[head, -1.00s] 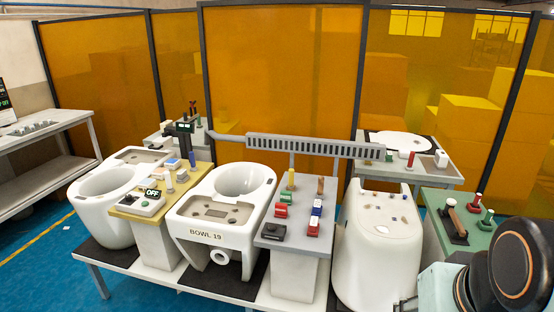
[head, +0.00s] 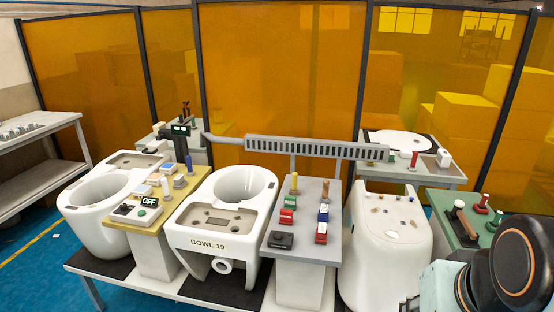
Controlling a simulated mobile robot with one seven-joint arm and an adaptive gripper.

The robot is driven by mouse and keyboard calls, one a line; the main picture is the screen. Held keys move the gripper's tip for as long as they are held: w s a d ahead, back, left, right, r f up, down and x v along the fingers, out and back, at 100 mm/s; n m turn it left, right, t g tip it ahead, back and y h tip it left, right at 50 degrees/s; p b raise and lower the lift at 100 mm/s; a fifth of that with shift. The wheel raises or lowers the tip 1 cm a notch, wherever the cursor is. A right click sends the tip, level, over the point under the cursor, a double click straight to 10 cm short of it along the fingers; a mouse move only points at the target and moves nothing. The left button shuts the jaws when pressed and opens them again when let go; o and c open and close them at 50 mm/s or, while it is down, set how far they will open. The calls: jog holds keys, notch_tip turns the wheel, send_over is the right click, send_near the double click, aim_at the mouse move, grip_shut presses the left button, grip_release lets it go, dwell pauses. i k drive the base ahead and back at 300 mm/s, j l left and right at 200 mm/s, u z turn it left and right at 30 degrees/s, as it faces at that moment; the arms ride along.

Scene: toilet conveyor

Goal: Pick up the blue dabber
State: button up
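A small blue upright piece (head: 189,164) stands on the yellow-topped stand (head: 118,217), left of the middle bowl; it looks like the blue dabber. Another blue piece with a white part (head: 323,212) is on the grey stand (head: 298,246), among red, green and yellow pieces; I cannot tell for sure which is the dabber. My arm shows at the lower right, far from both. A dark tip at the bottom edge (head: 409,303) may be part of my gripper. Its fingers are not clear, and nothing held is visible.
White toilet bowls stand at the left (head: 98,190) and middle (head: 208,245), with a white pedestal (head: 385,250) at the right. A grey slotted rail (head: 315,149) runs behind. A green stand (head: 450,228) is near my arm. Amber screens close off the back.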

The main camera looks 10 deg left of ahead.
aim_at(190, 172)
jog(key=i+j+z, duration=0.15)
jog(key=j, duration=0.6)
jog(key=i+j+z, duration=0.2)
jog(key=j, duration=0.6)
jog(key=i+j+z, duration=0.15)
jog(key=j, duration=0.65)
jog(key=i+j+z, duration=0.2)
jog(key=j, duration=0.65)
jog(key=k+l, duration=0.05)
jog(key=k, duration=0.05)
